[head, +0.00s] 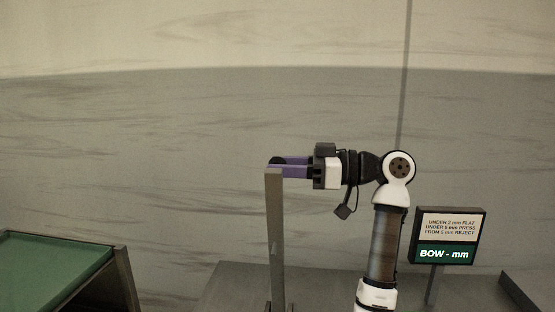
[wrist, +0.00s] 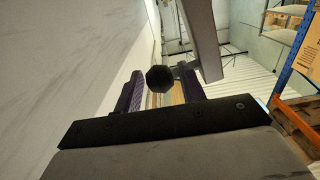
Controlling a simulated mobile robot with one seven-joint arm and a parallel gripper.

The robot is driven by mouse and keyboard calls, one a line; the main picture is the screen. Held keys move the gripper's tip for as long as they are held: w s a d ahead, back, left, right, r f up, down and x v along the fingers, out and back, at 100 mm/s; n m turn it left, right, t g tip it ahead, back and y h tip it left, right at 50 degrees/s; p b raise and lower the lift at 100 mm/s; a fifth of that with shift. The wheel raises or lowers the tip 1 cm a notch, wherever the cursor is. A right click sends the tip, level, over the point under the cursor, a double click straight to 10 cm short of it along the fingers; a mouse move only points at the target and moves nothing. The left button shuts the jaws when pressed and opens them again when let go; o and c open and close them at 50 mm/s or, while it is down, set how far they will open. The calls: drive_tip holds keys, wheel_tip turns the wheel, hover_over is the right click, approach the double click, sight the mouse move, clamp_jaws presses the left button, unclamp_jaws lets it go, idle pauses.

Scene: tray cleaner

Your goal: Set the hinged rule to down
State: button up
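The hinged rule (head: 274,235) is a grey bar standing upright in the head view. A black knob (head: 277,160) sits at its top end. My gripper (head: 281,167), with purple fingers, reaches in level from the right at the top of the rule. In the wrist view the round black knob (wrist: 159,78) shows between my two fingertips, with gaps beside it, so my gripper (wrist: 163,78) looks open around it. The foot of the rule is cut off by the head view's lower edge.
A sign (head: 448,238) reading "BOW - mm" stands right of my arm. A green-topped tray or table (head: 50,268) is at the lower left. A grey surface (head: 232,290) lies below the rule. The wrist view shows orange and blue racking (wrist: 291,52) at right.

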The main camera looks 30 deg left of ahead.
drive_tip(key=shift+s+a, duration=0.25)
drive_tip(key=shift+a, duration=0.35)
clamp_jaws()
drive_tip(key=shift+s, duration=0.1)
